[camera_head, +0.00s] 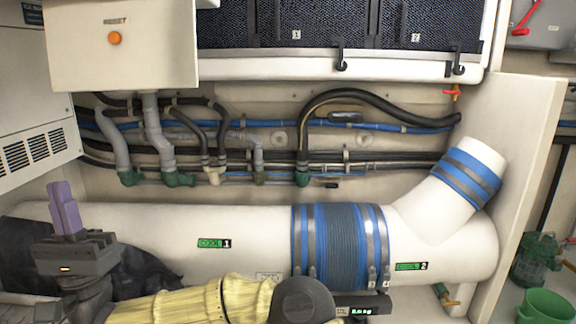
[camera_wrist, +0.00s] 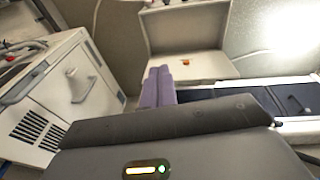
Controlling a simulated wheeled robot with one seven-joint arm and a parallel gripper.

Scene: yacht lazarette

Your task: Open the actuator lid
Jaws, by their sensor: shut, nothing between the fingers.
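A white box (camera_head: 120,55) with an orange round knob (camera_head: 115,38) and a small label hangs at the upper left of the head view. It also shows at the upper middle of the wrist view (camera_wrist: 205,68). No part is clearly marked as the actuator lid, and I cannot tell whether this box's front is that lid. My gripper (camera_head: 62,190) has purple fingers, pressed together and empty. It is at the lower left of the head view, pointing up, below the box and apart from it. In the wrist view the fingers (camera_wrist: 159,72) appear just left of the box's lower part.
A white cabinet with vents (camera_head: 30,150) stands at the left. Hoses and pipes (camera_head: 210,150) run along the back wall. A large white duct (camera_head: 260,225) with a blue ribbed sleeve (camera_head: 342,245) crosses below. A green bucket (camera_head: 545,305) is at the lower right.

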